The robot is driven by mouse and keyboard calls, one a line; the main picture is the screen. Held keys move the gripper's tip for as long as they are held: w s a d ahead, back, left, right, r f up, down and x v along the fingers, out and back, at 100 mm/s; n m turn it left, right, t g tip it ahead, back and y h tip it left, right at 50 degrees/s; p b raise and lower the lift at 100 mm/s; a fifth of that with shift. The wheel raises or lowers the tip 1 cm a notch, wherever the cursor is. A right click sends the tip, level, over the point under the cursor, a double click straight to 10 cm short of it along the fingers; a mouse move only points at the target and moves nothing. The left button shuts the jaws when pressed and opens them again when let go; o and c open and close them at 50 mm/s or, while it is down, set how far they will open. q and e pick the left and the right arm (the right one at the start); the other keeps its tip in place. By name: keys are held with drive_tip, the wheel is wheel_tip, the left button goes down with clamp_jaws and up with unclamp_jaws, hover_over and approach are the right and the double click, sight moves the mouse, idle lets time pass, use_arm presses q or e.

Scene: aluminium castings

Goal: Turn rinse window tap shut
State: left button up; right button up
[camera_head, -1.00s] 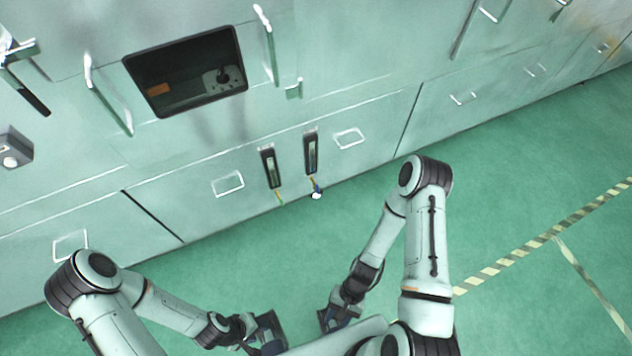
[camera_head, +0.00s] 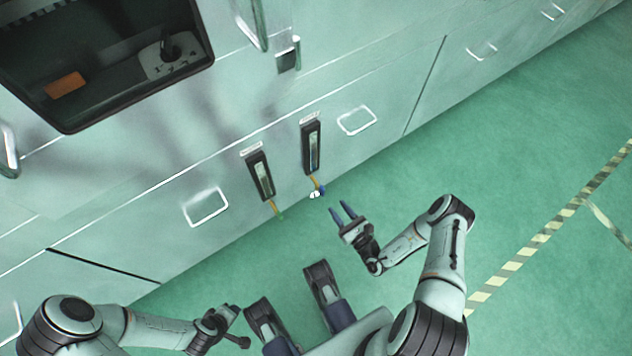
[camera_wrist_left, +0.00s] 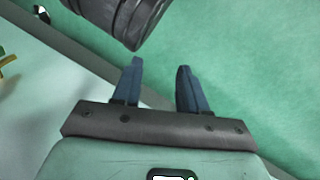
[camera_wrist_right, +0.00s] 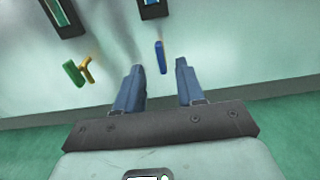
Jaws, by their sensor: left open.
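Two flow gauges sit low on the cabinet front in the head view, each with a small tap below; their labels are unreadable, so I cannot tell which is the rinse window tap. The right-hand tap has a blue handle (camera_head: 320,189), also in the right wrist view (camera_wrist_right: 161,58). The left-hand tap has a green handle (camera_wrist_right: 73,73) on a yellow stem. My right gripper (camera_head: 342,208) is open and empty, fingertips a short gap from the blue handle, which appears between them in its wrist view (camera_wrist_right: 158,66). My left gripper (camera_wrist_left: 159,62) is open and empty, away from both taps.
The left gauge (camera_head: 262,177) and right gauge (camera_head: 311,148) stand out from the cabinet front. Drawer handles (camera_head: 206,207) flank them. A dark window recess (camera_head: 110,90) lies above left. A dark rounded part is close ahead of my left gripper.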

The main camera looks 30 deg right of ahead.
sight(324, 190)
drive_tip(key=w+b, duration=0.1)
drive_tip(key=w, duration=0.2)
drive_tip(key=w+b, duration=0.1)
drive_tip(key=w, duration=0.3)
drive_tip(key=w+a+b, duration=0.1)
drive_tip(key=w, duration=0.3)
drive_tip(key=shift+w, duration=0.5)
use_arm(q)
drive_tip(key=s+f+g, duration=0.2)
drive_tip(key=s+f, duration=0.2)
drive_tip(key=s, duration=0.2)
drive_tip(key=shift+s+a+f, duration=0.4)
drive_tip(key=shift+a, duration=0.05)
use_arm(e)
drive_tip(key=shift+a, duration=0.1)
clamp_jaws()
